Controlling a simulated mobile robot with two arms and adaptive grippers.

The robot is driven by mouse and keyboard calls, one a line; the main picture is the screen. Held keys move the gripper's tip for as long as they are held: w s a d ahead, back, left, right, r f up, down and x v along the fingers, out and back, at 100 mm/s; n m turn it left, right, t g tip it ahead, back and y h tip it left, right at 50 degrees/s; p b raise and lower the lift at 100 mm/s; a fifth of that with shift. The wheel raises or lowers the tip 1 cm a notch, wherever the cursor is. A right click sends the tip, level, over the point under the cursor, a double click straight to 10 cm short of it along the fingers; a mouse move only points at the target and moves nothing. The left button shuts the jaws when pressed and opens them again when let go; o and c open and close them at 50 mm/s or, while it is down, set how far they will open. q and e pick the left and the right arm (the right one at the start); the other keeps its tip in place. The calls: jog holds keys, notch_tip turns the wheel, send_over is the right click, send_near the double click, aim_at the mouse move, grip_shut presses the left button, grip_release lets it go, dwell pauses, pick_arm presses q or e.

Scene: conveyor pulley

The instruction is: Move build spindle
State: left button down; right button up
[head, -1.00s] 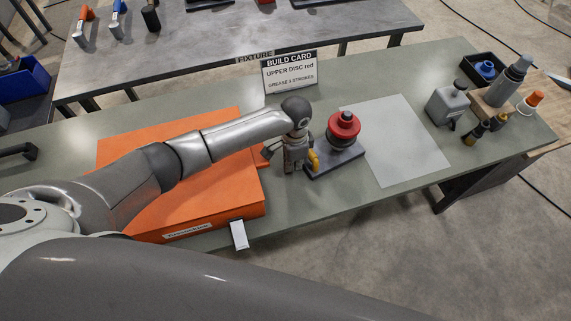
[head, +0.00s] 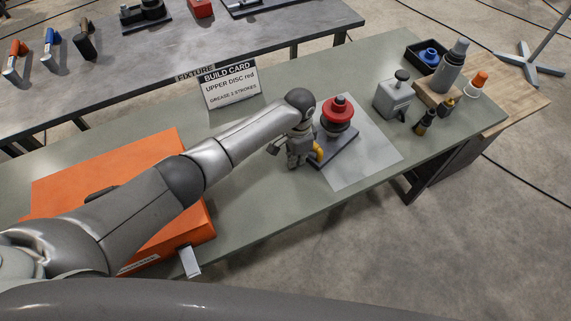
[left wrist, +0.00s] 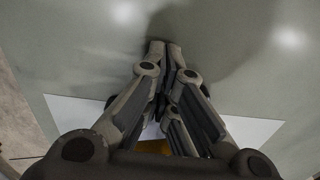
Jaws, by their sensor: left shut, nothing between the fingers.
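The build spindle has a red disc (head: 338,110) on top, a dark grey body below, and a dark base plate (head: 346,149). It stands upright, its plate overlapping the left part of the pale grey mat (head: 366,160). My left gripper (head: 298,158) is low at the plate's left side, close to a yellow part (head: 318,152); I cannot tell whether they touch. In the left wrist view, the left gripper's fingers (left wrist: 166,48) are together and empty, with part of the mat (left wrist: 248,129) beyond them. My right gripper is out of view.
A build card (head: 229,84) stands behind the arm, reading upper disc red. An orange case (head: 150,165) lies under my left arm. A grey can (head: 393,97), bottles and a dark bin (head: 428,55) stand at the right end. The mat's right part is clear.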

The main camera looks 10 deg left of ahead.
pick_arm(q)
jog(key=shift+w+d+b, duration=0.4)
jog(key=shift+d+b, duration=0.15)
jog(key=shift+b, duration=0.1)
jog(key=shift+w+d, duration=0.2)
jog(key=shift+d, duration=0.1)
jog(key=shift+w+d, duration=0.15)
jog(key=shift+d, duration=0.2)
jog(key=shift+a+r, duration=0.1)
jog(key=shift+r, duration=0.1)
